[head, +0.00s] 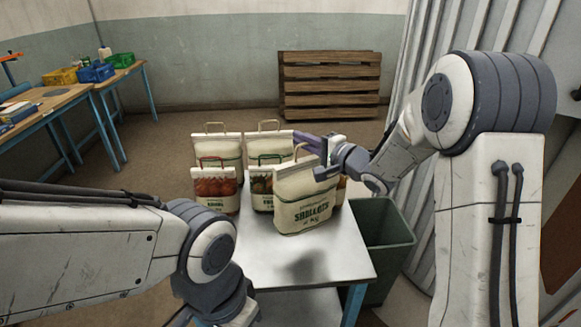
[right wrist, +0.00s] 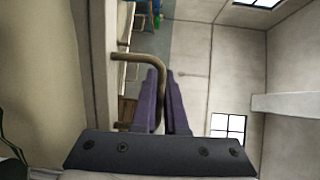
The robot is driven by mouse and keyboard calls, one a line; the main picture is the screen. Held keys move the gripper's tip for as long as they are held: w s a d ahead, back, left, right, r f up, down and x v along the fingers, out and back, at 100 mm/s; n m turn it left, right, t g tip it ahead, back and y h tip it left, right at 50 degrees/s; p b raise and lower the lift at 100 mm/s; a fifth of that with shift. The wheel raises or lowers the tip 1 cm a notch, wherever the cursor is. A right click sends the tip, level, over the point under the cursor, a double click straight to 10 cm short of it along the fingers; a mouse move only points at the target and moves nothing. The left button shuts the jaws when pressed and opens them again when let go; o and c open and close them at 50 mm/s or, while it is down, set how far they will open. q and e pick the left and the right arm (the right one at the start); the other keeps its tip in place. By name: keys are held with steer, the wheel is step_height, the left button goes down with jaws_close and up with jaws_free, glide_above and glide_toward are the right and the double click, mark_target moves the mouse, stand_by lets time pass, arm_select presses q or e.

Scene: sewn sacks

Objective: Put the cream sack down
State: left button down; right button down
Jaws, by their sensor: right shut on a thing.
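The cream sack (head: 304,203), lettered "SHALLOTS", hangs upright above the near part of the grey metal table (head: 270,266). A dark shadow lies on the tabletop below it. My right gripper (head: 306,141) is shut on the sack's handle at its top. In the right wrist view the purple fingers (right wrist: 162,76) close around the brown handle (right wrist: 135,57), and the sack's pale cloth (right wrist: 45,65) fills the left side. My left arm comes in from the left, but its gripper fingers are not visible.
Several other sacks stand at the table's far side, including one with red contents (head: 215,190) and one partly hidden (head: 262,185). A green bin (head: 385,240) stands right of the table. The front of the tabletop is clear.

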steer(key=a+f, duration=0.9)
steer(key=shift+s+a+f+p, duration=0.2)
steer(key=shift+s+a+p, duration=0.15)
steer(key=shift+s+a, duration=0.05)
steer(key=shift+f, duration=0.15)
steer(key=c, duration=1.3)
jaws_free()
steer(key=shift+s+f, duration=0.1)
steer(key=shift+f, duration=0.25)
steer(key=o, duration=0.3)
steer(key=shift+o, duration=0.2)
